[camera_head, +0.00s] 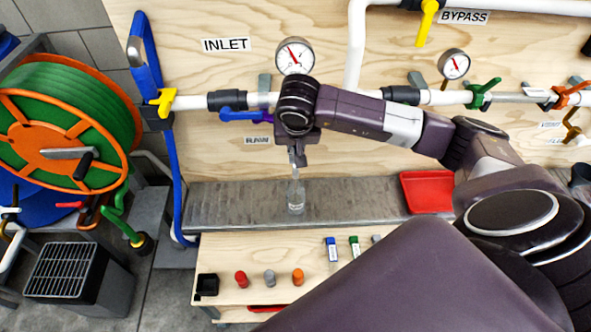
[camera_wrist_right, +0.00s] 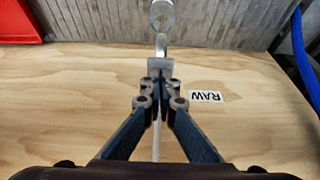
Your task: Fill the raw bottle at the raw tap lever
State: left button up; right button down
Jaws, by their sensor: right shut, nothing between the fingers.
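My right gripper (camera_head: 299,158) is shut and empty in front of the plywood wall, beside the RAW label (camera_head: 257,140). In the right wrist view its fingertips (camera_wrist_right: 160,75) meet in front of a small grey metal tap part (camera_wrist_right: 161,47); whether they touch it I cannot tell. The clear raw bottle (camera_head: 296,197) stands upright on the grey metal shelf (camera_head: 240,205), below the gripper. In the wrist view its round top (camera_wrist_right: 162,14) shows beyond the tap part. The raw tap lever is not clearly visible, likely hidden behind my gripper. My left gripper is not in view.
A red bin (camera_head: 428,192) stands on the shelf's right. Coloured caps, such as a red one (camera_head: 241,279), lie on the lower bench. A green hose reel (camera_head: 75,125) is at left.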

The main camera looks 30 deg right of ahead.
notch_tip(320, 180, up, 8)
jog(key=p, duration=0.4)
jog(key=shift+r, duration=0.25)
dwell(0.3)
dwell(0.4)
